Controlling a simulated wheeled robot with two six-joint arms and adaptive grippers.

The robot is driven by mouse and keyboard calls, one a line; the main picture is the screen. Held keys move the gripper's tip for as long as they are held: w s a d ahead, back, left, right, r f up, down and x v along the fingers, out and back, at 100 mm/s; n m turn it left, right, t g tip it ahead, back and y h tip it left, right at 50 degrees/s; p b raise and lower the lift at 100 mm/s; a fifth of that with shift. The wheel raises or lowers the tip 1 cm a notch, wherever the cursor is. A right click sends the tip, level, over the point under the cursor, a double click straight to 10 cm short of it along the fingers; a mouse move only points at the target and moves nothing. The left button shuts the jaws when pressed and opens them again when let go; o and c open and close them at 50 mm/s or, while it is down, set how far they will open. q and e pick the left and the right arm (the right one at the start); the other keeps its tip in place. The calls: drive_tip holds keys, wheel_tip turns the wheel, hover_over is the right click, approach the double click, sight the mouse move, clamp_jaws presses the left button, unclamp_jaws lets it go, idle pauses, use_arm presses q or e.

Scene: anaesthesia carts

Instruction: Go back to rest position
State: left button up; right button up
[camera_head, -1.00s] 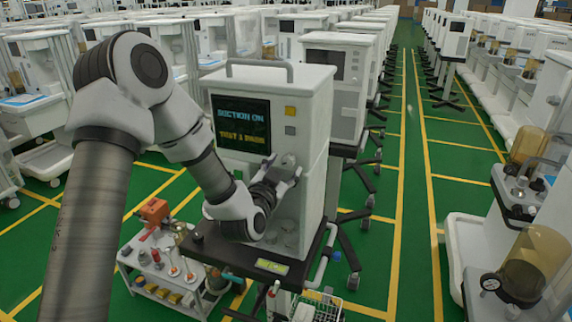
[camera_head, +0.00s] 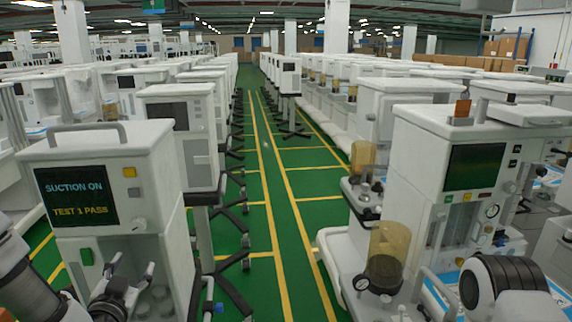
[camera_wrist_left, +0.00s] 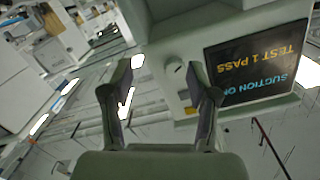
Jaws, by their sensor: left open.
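The near white suction unit (camera_head: 105,165) stands at the left in the head view, with a black screen (camera_head: 76,196) reading "SUCTION ON" and "TEST 1 PASS". My left gripper (camera_head: 136,272) is low in front of this unit, near its lower recess. It is open, with nothing between its fingers. In the left wrist view my left gripper (camera_wrist_left: 160,82) shows two spread fingers, and the screen (camera_wrist_left: 258,68) appears upside down beyond them, next to a pale knob (camera_wrist_left: 174,65). I cannot tell the exact gap to the unit. My right gripper is out of view.
A white anaesthesia machine (camera_head: 412,165) with an amber canister (camera_head: 392,245) stands at the right. A green floor aisle (camera_head: 262,215) with yellow lines runs between rows of carts and is clear. Part of my right arm shows at lower right.

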use_arm(q)
drive_tip(key=s+d+f+m+g+h+b, duration=0.1)
drive_tip(key=s+d+f+g, duration=0.15)
drive_tip(key=f, duration=0.75)
drive_tip(key=s+d+f+m+g+h+b, duration=0.1)
drive_tip(key=s+d+f+g+b, duration=0.2)
drive_tip(key=f, duration=0.6)
drive_tip(key=s+d+f+m+g+h, duration=0.1)
drive_tip(key=s+d+f+g, duration=0.2)
drive_tip(key=f, duration=0.7)
drive_tip(key=s+d+f+n+g, duration=0.1)
drive_tip(key=s+f+n+g, duration=0.1)
drive_tip(key=s+f, duration=0.2)
drive_tip(key=s+d+f+n+g, duration=0.1)
drive_tip(key=s+f+n+g, duration=0.1)
drive_tip(key=s, duration=0.8)
drive_tip(key=s+d+f+n+g+h+b, duration=0.1)
drive_tip(key=s+f+g, duration=0.3)
drive_tip(key=s, duration=0.3)
drive_tip(key=shift+f+n, duration=0.4)
drive_tip(key=shift+f, duration=0.5)
